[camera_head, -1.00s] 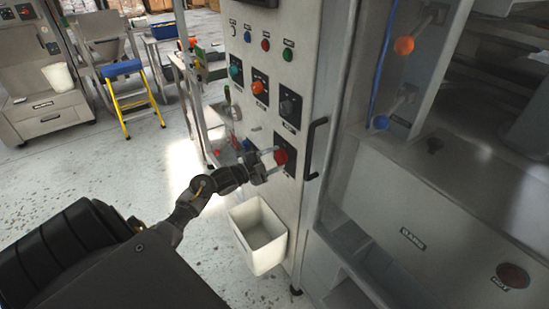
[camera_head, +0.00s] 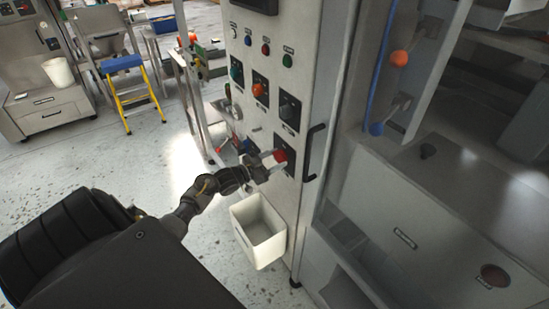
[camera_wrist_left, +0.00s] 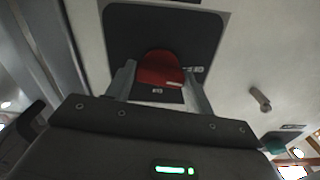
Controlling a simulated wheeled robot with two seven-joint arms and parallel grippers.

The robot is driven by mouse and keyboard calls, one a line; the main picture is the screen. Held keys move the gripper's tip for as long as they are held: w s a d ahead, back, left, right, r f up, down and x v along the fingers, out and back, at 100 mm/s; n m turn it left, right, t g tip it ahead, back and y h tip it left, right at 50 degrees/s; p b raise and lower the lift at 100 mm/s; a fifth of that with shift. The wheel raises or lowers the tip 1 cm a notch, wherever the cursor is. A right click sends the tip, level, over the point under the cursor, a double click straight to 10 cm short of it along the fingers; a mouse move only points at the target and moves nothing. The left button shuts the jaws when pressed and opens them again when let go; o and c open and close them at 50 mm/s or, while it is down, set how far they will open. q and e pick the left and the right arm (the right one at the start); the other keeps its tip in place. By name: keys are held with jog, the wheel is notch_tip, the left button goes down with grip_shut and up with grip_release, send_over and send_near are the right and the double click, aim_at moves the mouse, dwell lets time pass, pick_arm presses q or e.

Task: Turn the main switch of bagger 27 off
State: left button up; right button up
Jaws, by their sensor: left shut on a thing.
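The red switch knob (camera_head: 280,156) sits on a dark plate low on the front of the grey cabinet (camera_head: 270,205). My left gripper (camera_head: 279,160) reaches it from the left and is shut on it. In the left wrist view the red knob (camera_wrist_left: 160,68) lies between my two fingers (camera_wrist_left: 160,82), in front of its dark plate (camera_wrist_left: 125,30). The small lettering by the knob is too blurred to read. My right gripper is not in view.
A door handle (camera_head: 313,152) stands out to the right. A white bin (camera_head: 262,254) hangs below.

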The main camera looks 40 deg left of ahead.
pick_arm(q)
jog(key=shift+n, duration=0.7)
jog(key=shift+p, duration=0.3)
jog(key=o, duration=1)
jog(key=b+v, duration=0.2)
jog(key=v, duration=0.9)
jog(key=shift+b, duration=0.35)
